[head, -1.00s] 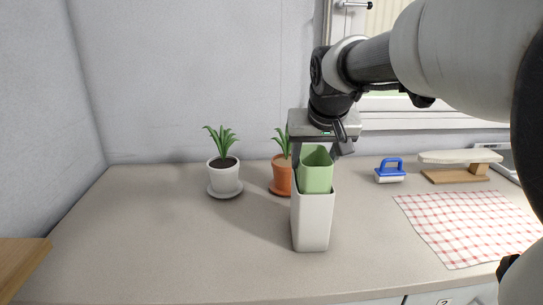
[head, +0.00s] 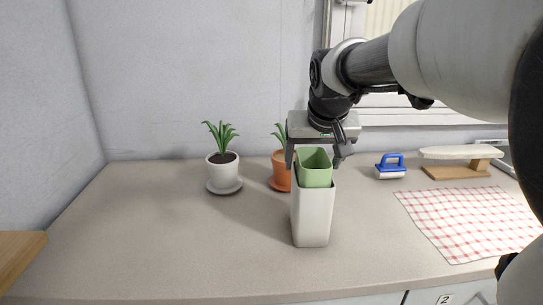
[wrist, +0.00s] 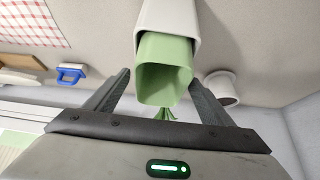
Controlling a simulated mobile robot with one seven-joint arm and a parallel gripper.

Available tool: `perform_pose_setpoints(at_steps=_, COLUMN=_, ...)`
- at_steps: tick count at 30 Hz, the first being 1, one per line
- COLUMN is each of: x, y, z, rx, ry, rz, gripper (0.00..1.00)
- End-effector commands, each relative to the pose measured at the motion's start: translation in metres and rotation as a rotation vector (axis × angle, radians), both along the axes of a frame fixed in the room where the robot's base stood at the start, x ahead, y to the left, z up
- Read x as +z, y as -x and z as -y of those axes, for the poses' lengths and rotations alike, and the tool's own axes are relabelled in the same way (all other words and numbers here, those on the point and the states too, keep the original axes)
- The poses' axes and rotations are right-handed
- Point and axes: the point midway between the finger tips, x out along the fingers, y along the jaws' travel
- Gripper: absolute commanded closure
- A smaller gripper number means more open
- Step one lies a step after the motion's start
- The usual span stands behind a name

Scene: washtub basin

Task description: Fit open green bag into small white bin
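The small white bin (head: 313,219) stands upright on the counter. The open green bag (head: 316,177) is partly inside it, with its upper part standing above the bin's rim. Its mouth is open and faces up. In the wrist view the bag (wrist: 164,82) shows between my fingers, with the white bin (wrist: 168,17) beyond it. My gripper (head: 316,164) is above the bin, its fingers spread to either side of the bag's top, and it looks open. In the wrist view my gripper (wrist: 160,77) has a small gap to the bag on the left. The bag's lower part is hidden inside the bin.
A potted plant in a white pot (head: 223,168) stands left of the bin. An orange pot (head: 280,172) is close behind it. A blue-handled brush (head: 390,167), a checked cloth (head: 470,222) and a small board stand (head: 457,171) are to the right.

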Motion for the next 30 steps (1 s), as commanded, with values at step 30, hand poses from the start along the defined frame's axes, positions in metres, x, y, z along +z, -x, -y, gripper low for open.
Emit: perform_pose_setpoints(at_steps=30, x=0.135, y=0.085, z=-0.005, rx=0.0, ry=0.0, rz=0.002, gripper=0.24)
